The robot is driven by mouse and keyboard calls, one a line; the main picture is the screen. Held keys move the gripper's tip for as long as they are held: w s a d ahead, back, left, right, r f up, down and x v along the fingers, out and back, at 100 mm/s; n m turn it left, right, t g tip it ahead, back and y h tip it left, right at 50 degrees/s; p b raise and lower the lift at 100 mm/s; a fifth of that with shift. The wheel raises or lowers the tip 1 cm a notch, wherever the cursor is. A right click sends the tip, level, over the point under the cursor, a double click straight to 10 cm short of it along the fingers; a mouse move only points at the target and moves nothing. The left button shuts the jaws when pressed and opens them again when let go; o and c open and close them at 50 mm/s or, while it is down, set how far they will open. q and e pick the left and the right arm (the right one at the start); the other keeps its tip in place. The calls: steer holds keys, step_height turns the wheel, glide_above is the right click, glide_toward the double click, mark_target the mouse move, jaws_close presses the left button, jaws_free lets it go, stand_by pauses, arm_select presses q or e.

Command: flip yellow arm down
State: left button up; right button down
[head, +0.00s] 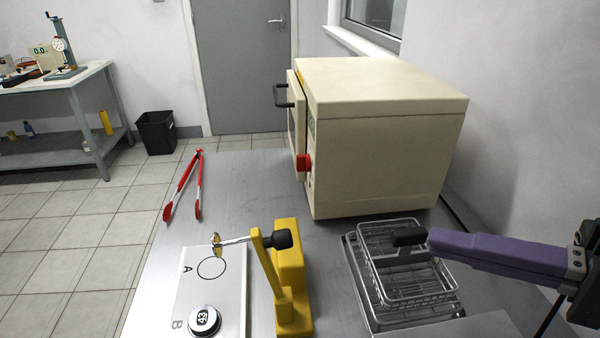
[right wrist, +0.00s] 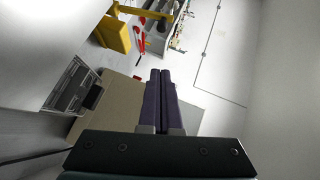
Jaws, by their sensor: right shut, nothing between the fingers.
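The yellow arm (head: 268,265) stands raised and slanted beside a yellow post (head: 291,272). The disc is above the white plate (head: 232,290), near circle A. The yellow fixture also shows in the right wrist view (right wrist: 113,34). My right gripper (head: 431,238), with purple fingers, is shut and empty over the wire basket, to the right of the yellow arm and apart from it. My left gripper is not in view.
A beige oven (head: 385,150) stands behind. A round block marked 43 (head: 204,320) is at B. Red tongs (head: 181,185) lie back left.

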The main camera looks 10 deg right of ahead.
mark_target(264, 265)
steer(key=s+a+p+x, duration=0.1)
steer(key=s+p+x, duration=0.1)
steer(key=x, duration=1)
steer(key=shift+w+a+f, duration=0.2)
steer(key=shift+a+f, duration=0.1)
steer(key=shift+a, duration=0.4)
